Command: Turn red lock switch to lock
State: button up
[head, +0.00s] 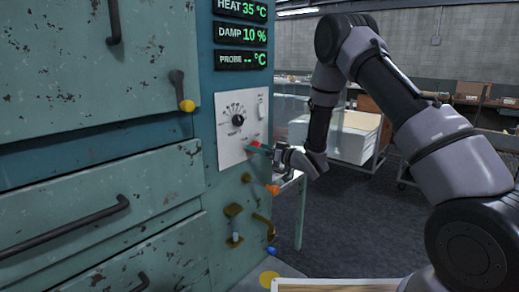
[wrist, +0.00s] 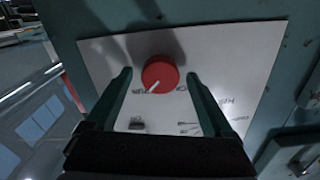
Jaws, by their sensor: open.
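The red lock switch (wrist: 160,72) is a round red knob on a white panel (wrist: 225,50). A white pointer line on it points to the lower left in the wrist view. The lettering beside it is partly hidden and too small to read. In the head view only a little of the red knob (head: 256,143) shows at the panel's lower right. My gripper (wrist: 158,77) is open, with one finger on each side of the knob. A gap shows on both sides, and the knob is not gripped. My gripper (head: 262,148) also shows at the panel in the head view.
A black dial (head: 238,121) and a white switch (head: 262,106) sit above on the same panel. Below are an orange-tipped lever (head: 272,189) and brass fittings (head: 234,211). A yellow-tipped handle (head: 186,105) juts out at the left.

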jog(key=shift+a, duration=0.1)
jog(key=c, duration=1.4)
jog(key=shift+o, duration=0.2)
jog(key=shift+f+n, duration=0.1)
jog(key=shift+n, duration=8.8)
jog(key=shift+s, duration=0.1)
